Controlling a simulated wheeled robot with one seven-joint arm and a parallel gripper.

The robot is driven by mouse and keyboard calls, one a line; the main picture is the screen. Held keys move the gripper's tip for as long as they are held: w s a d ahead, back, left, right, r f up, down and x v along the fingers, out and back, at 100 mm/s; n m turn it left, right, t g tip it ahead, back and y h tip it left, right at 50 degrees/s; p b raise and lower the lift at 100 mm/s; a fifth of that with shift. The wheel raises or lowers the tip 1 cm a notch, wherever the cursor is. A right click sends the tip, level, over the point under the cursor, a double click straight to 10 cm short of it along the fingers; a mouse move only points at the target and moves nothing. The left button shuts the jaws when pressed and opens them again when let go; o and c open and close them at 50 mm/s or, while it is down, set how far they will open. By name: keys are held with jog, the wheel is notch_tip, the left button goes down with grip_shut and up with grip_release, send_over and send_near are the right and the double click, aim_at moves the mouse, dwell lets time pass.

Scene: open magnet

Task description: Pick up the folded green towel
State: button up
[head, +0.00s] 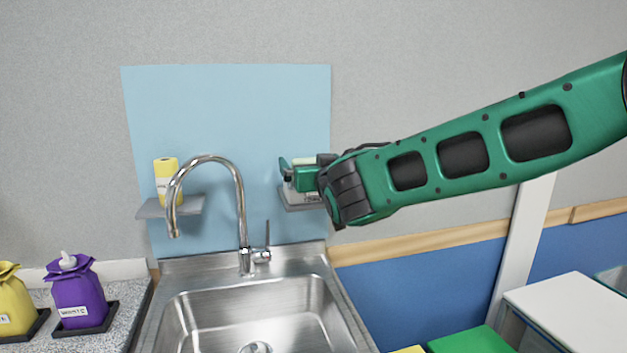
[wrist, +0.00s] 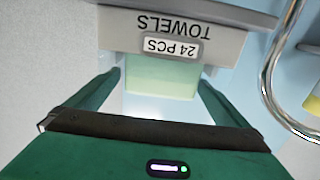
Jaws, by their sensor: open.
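The folded green towel (wrist: 160,78) is a pale green block in the wrist view, at a grey-white box labelled "TOWELS 24 PCS" (wrist: 125,32). It lies between the two dark green fingers of my gripper (wrist: 161,82), which are open on either side. Gaps show between towel and fingers; I cannot tell whether either one touches. In the head view my gripper (head: 290,174) is at the right wall shelf (head: 306,204) and hides most of the box and towel.
A curved steel tap (head: 240,190) stands left of my gripper over the sink (head: 255,315). A light blue panel (head: 230,110) backs the shelves.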

jog(key=c, duration=1.4)
jog(key=shift+r, duration=8.75)
